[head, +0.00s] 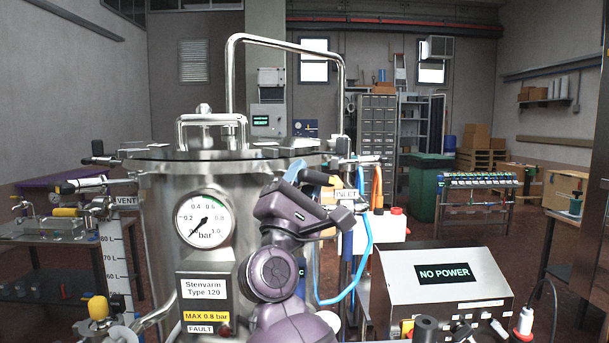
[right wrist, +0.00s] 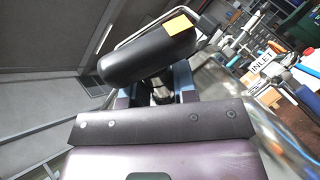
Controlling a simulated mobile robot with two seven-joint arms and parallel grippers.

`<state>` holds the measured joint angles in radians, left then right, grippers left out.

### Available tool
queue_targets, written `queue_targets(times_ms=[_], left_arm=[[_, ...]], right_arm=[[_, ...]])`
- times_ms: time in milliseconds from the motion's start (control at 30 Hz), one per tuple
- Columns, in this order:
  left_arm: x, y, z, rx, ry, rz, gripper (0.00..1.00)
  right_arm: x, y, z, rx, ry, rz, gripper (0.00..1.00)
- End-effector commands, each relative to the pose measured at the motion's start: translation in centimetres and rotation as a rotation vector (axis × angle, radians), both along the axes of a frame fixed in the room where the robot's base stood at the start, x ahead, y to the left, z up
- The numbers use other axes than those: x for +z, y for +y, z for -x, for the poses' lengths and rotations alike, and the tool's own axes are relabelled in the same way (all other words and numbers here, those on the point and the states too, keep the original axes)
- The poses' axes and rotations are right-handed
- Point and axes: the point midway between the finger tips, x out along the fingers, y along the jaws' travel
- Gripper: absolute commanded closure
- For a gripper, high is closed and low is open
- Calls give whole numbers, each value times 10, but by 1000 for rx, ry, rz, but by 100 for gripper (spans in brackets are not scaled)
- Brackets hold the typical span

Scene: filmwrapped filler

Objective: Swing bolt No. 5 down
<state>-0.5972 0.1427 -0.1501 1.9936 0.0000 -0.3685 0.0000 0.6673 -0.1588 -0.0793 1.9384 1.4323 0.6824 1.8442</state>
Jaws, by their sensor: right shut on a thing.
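The steel vessel (head: 165,235) stands in front of me with its flat lid (head: 240,152) on top. My right gripper (head: 306,172) is at the lid's right front edge. In the right wrist view its two blue-grey fingers (right wrist: 157,90) are shut on the dark shank of a swing bolt below a thick black handle (right wrist: 148,60) with an orange tag (right wrist: 178,24). I cannot read a number on this bolt. Other black-ended bolts show at the lid's left (head: 98,160) and right (head: 368,159). My arm hides part of the vessel's front. My left gripper is out of view.
A pressure gauge (head: 204,220) is on the vessel's front, its needle near zero. A tall bent pipe (head: 285,40) rises over the lid. A blue hose (head: 362,270) hangs near the INLET label (head: 346,194). A steel box (head: 440,285) reading NO POWER stands to the right.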

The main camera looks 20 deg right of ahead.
Motion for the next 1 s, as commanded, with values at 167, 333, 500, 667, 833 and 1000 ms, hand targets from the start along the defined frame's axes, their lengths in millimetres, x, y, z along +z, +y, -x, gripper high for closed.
queue_targets(times_ms=[167,333,500,667,833,1000], left_arm=[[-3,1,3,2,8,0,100],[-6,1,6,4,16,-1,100],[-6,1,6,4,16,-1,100],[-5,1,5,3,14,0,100],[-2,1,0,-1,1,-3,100],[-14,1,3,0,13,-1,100]], right_arm=[[0,0,0,1,-1,1,100],[0,0,0,1,-1,1,51],[0,0,0,0,-2,0,48],[0,0,0,0,-2,0,48],[-1,0,0,1,-3,0,48],[-6,0,0,-1,-26,-6,48]])
